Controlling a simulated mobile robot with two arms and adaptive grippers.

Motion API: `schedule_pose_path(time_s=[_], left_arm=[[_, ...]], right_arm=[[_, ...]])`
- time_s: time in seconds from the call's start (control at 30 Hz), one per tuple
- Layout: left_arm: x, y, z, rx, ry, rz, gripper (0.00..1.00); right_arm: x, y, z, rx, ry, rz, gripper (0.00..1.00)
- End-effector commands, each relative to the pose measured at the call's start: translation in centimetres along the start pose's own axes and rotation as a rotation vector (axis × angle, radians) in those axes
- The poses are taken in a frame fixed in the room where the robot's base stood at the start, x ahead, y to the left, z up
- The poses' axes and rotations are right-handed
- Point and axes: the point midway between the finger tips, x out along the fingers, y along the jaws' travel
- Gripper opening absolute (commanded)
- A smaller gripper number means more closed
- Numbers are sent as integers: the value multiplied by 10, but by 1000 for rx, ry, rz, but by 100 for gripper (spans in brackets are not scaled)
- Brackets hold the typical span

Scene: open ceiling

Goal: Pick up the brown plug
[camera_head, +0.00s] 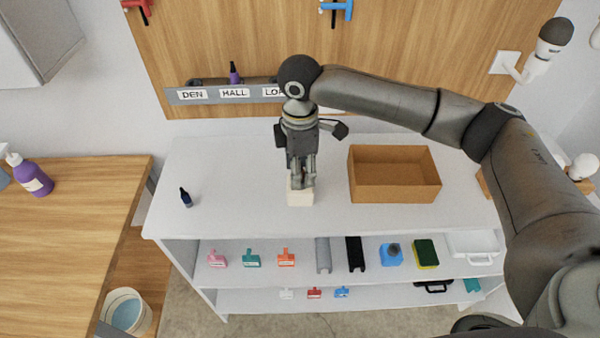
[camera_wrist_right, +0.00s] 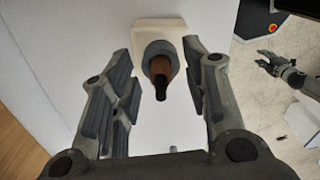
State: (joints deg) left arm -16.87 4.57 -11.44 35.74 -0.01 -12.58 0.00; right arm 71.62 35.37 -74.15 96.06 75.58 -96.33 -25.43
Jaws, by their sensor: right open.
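The brown plug (camera_wrist_right: 161,72) stands out of a dark grey round collar on a cream block (camera_wrist_right: 155,36) in the right wrist view. In the head view the cream block (camera_head: 300,197) is on the white table, and my gripper hides the plug. My right gripper (camera_head: 301,184) points down just above the block. In the right wrist view its fingers (camera_wrist_right: 160,62) are apart, one on each side of the plug, with gaps to both. My left gripper (camera_wrist_right: 268,61) shows small at the right of the wrist view, its fingers spread and empty.
An open brown box (camera_head: 394,193) stands right of the block on the white table (camera_head: 240,185). A small dark bottle-like item (camera_head: 186,197) stands at the left. A labelled rack (camera_head: 222,95) is on the back board. The table between is clear.

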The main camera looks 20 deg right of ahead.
Motion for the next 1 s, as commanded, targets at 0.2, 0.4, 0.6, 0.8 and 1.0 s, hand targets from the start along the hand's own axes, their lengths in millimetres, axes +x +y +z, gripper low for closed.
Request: schedule_pose_path(time_s=[0.2,0.4,0.6,0.8,1.0], left_arm=[[0,2,14,0,-21,2,38],[0,2,13,0,-20,2,38],[0,1,8,1,-12,1,38],[4,1,5,1,-6,1,38],[16,1,6,1,-6,1,38]], right_arm=[[0,0,0,0,0,0,19],[-1,0,0,0,0,0,1],[-1,0,0,0,0,0,1],[-7,0,0,0,0,1,1],[-32,0,-1,-1,3,4,1]])
